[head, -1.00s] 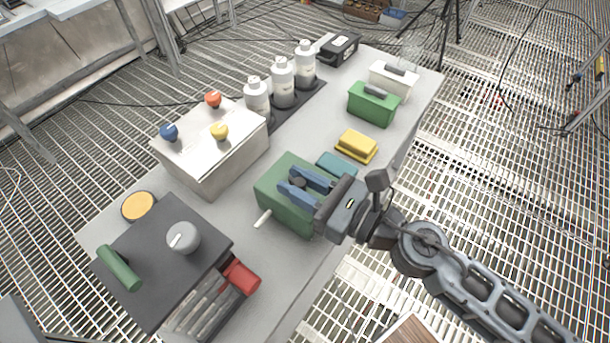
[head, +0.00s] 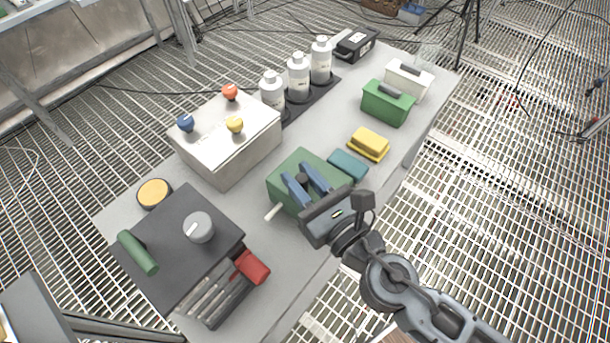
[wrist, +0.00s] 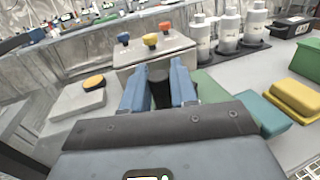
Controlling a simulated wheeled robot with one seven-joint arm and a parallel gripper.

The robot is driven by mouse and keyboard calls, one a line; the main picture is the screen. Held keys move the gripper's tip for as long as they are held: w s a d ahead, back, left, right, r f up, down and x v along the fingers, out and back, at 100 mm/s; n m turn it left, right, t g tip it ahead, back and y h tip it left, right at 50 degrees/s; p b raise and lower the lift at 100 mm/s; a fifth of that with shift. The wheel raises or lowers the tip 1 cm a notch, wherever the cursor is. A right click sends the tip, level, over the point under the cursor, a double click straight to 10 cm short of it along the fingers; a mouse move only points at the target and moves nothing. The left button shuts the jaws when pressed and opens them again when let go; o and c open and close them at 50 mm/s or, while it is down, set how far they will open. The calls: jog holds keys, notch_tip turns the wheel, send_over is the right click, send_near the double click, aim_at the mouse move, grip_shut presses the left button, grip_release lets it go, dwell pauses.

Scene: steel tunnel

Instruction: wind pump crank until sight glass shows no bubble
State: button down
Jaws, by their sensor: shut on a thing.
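The pump looks to be the green box (head: 284,177) near the middle of the bench. A pale rod (head: 273,211) sticks out of its lower left side. My gripper (head: 305,183) is over the box, its blue fingers closed on a dark upright knob (head: 303,178), which seems to be the crank's grip. In the wrist view the dark knob (wrist: 158,88) stands between the two fingers. The crank arm under it is hidden by my gripper. I cannot make out a sight glass or a bubble.
A teal block (head: 348,164) lies close by the pump, with a yellow sponge (head: 368,144) beyond. A pale box with coloured knobs (head: 225,155) stands at the left. A black plate (head: 170,275) and a tool tray (head: 214,302) are nearer. White bottles (head: 299,76) stand behind.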

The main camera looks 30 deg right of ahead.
jog(key=m+h, duration=0.2)
jog(key=h, duration=0.1)
jog(key=w+a+h, duration=0.1)
jog(key=shift+m+p, duration=0.4)
jog(key=shift+w+a+f+m+g+h, duration=0.15)
jog(key=shift+m+g+h, duration=0.3)
jog(key=shift+h, duration=0.4)
jog(key=shift+w+d+r+m+g+h, duration=0.15)
jog(key=shift+m+g+h, duration=0.1)
jog(key=shift+m+h, duration=0.45)
jog(key=shift+a+f+h, duration=0.1)
jog(key=shift+h, duration=0.15)
jog(key=c, duration=1)
grip_release()
jog(key=shift+s, duration=0.1)
jog(key=b+v, duration=0.1)
jog(key=v, duration=0.6)
jog(key=shift+s+a, duration=0.15)
jog(key=shift+s, duration=0.15)
